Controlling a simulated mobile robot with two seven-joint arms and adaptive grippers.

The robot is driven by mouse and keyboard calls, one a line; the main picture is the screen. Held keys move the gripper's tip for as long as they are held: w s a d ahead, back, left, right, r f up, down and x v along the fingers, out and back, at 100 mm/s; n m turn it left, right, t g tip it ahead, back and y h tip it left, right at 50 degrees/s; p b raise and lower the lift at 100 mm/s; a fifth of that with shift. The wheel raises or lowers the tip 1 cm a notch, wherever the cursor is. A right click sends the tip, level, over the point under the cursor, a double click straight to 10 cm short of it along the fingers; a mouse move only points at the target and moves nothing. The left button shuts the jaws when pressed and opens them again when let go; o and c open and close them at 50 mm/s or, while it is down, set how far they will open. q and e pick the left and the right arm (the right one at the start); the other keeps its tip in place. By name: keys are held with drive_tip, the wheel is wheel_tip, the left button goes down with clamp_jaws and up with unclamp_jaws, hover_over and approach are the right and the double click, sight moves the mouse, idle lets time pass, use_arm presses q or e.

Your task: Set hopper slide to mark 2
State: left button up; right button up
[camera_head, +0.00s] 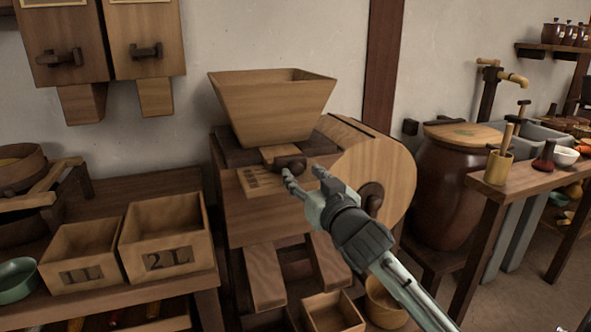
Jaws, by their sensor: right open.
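The wooden hopper (272,112) sits on top of the quern housing (262,222) in the middle of the view. Below its front is the hopper slide (274,152), a short wooden piece with a dark knob (291,162). A pale plate with dark marks (256,182) lies just below the slide; the marks are too small to read, so the slide's setting cannot be told. My right gripper (302,174) comes in from the lower right and is open, its fingertips close to the knob. Whether a fingertip touches the knob cannot be told. My left gripper is out of view.
A round wooden wheel (378,172) with a dark handle (371,198) is right of the gripper. Wooden boxes marked 1L (82,273) and 2L (167,261) stand on the left bench. A lidded brown barrel (446,205) and a side table (478,204) stand at the right.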

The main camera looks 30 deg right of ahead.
drive_tip(key=shift+x, duration=1.4)
drive_tip(key=shift+a, duration=0.1)
clamp_jaws()
